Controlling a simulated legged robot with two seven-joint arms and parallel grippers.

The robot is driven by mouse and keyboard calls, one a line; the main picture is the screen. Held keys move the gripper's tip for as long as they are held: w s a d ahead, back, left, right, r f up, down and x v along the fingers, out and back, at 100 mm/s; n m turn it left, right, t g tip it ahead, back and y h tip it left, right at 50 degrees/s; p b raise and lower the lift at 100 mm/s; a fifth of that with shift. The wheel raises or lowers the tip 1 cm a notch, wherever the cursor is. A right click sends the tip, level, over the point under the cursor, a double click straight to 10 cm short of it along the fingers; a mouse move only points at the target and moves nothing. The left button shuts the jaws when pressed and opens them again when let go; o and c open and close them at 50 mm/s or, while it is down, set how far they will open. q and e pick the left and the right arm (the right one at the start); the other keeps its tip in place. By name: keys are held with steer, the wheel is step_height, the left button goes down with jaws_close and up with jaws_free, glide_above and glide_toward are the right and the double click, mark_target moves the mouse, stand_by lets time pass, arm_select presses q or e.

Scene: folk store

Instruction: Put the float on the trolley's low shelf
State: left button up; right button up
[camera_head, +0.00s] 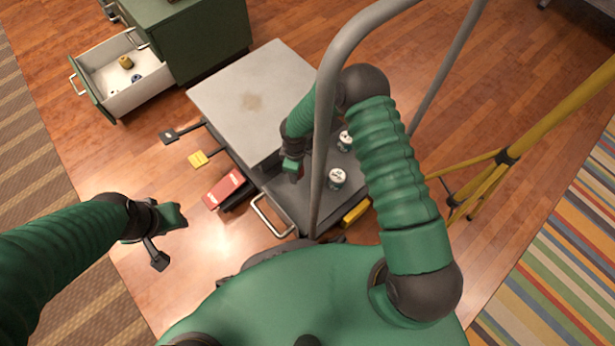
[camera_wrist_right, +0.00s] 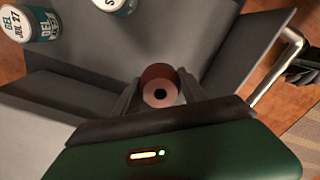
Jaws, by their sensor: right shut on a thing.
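The float, a small reddish cylinder with a dark centre hole (camera_wrist_right: 158,85), is between the fingers of my right gripper (camera_wrist_right: 157,98), which is shut on it. In the head view my right gripper (camera_head: 296,172) is over the trolley's dark grey low shelf (camera_head: 300,208), with only a bit of red showing at its tip. I cannot tell whether the float touches the shelf. The trolley's pale upper surface (camera_head: 225,92) lies beyond and to the left, higher up. My left gripper (camera_head: 160,250) is over the floor at left, away from the trolley; its finger opening is unclear.
Two white-and-teal cans (camera_head: 337,178) (camera_head: 345,141) stand on the low shelf, right of my right gripper. A thick grey rail (camera_head: 324,120) rises close by. An open drawer (camera_head: 125,75) and yellow tripod (camera_head: 490,185) flank the area.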

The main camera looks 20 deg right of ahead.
steer(key=f+b, duration=0.2)
steer(key=f, duration=0.2)
steer(key=f+b, duration=0.2)
steer(key=f, duration=0.2)
steer(key=shift+d+f+b, duration=0.2)
steer(key=shift+f+b, duration=0.1)
steer(key=shift+f, duration=0.05)
steer(key=shift+a+r, duration=0.1)
steer(key=shift+r, duration=0.1)
steer(key=o, duration=1.4)
steer(key=shift+s+f, duration=0.1)
steer(key=shift+f, duration=0.05)
steer(key=shift+c, duration=0.2)
step_height(320, 180, up, 12)
steer(key=p, duration=0.7)
steer(key=shift+f, duration=0.1)
steer(key=shift+r, duration=0.3)
